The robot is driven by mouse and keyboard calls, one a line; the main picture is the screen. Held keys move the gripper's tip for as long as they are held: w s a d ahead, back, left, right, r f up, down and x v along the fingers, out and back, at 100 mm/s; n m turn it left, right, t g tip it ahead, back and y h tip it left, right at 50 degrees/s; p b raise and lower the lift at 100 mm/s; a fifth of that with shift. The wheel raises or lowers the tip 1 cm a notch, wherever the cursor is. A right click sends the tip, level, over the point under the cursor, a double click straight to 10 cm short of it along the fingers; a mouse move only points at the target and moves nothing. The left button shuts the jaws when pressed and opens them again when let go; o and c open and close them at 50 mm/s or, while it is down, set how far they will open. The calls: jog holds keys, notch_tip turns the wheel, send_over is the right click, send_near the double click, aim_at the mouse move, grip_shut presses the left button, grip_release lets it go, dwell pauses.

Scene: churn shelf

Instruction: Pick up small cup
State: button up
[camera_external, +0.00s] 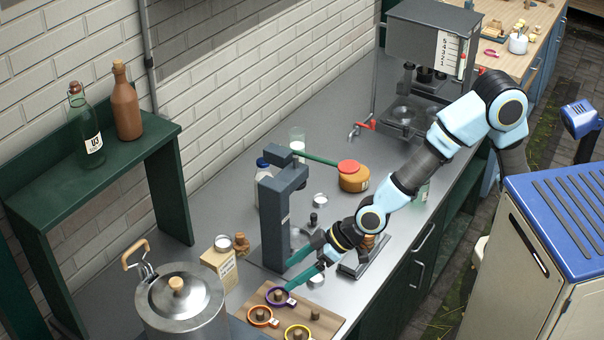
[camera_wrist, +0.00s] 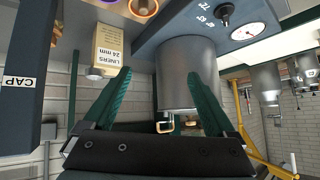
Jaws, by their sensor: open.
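My gripper (camera_external: 289,275) has two teal fingers, spread apart with nothing between them. It hangs over the bench beside the dark press column, just above the purple-rimmed ring (camera_external: 277,296) on the wooden board. Several small pale round pieces could be the small cup; I cannot tell which. One (camera_external: 222,241) sits on the liners box (camera_external: 218,263), left of my gripper.
The dark press column (camera_external: 277,215) stands close to my gripper. A large metal pot (camera_external: 180,305) stands at front left. The wooden board (camera_external: 330,325) also holds orange and yellow rings. An orange jar (camera_external: 353,178) stands behind. The bench behind the press is partly clear.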

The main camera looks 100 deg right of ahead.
aim_at(220, 257)
jog(key=w+d+r+m+t+h+b, duration=0.1)
jog(key=w+d+m+h, duration=0.25)
jog(key=w, duration=0.25)
jog(key=w+d+r+m+t+h+b, duration=0.1)
jog(key=w+d+m+h+b, duration=0.1)
jog(key=w+h, duration=0.35)
jog(key=w+d+f+m+g, duration=0.1)
jog(key=d+f+g, duration=0.1)
jog(key=d, duration=0.2)
jog(key=w+d+f+m+g+h+p, duration=0.1)
jog(key=d+f+m+g, duration=0.1)
jog(key=d+f, duration=0.1)
jog(key=w+d+f+m+g+h+p, duration=0.1)
jog(key=d+f+m+g, duration=0.1)
jog(key=d, duration=0.3)
jog(key=shift+d+f, duration=0.35)
jog(key=shift+f, duration=0.4)
jog(key=shift+h, duration=0.3)
grip_shut()
notch_tip(220, 257, up, 10)
jog(key=w+a+b, duration=0.1)
jog(key=a, duration=0.1)
jog(key=f, duration=0.2)
jog(key=w+f+p, duration=0.1)
jog(key=f, duration=0.2)
jog(key=shift+a+f, duration=0.1)
jog(key=shift+a, duration=0.05)
jog(key=shift+f+p, duration=0.7)
jog(key=shift+f, duration=1.55)
